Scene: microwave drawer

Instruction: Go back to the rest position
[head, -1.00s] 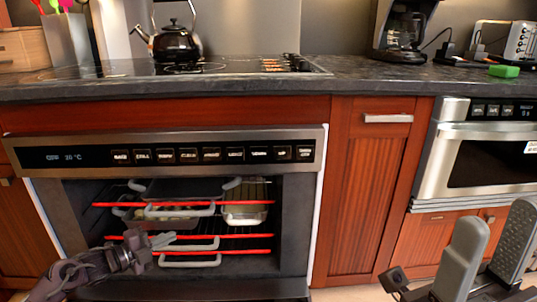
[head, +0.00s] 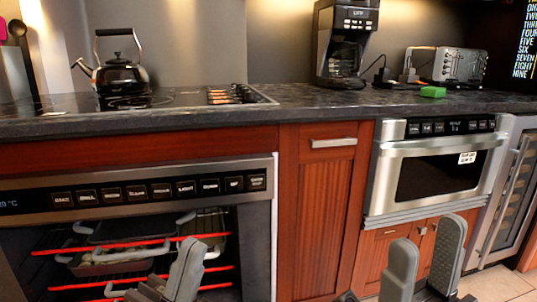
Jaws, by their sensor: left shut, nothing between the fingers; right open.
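My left gripper (head: 184,272) is at the lower part of the head view, in front of the oven's open front. Its fingers are shut together, point upward and hold nothing. My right gripper (head: 424,268) is at the lower right, with its two grey fingers apart and nothing between them. It shows in front of the wooden cabinet below the microwave drawer (head: 385,185). The lower parts of both grippers run out of the frame.
The oven (head: 262,240) on the left is open, with red-edged racks and grey trays (head: 130,232) inside. A dark counter (head: 300,108) above carries a kettle (head: 120,76), a coffee maker (head: 345,45), a toaster (head: 460,64) and a green sponge (head: 433,92). Floor shows at lower right.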

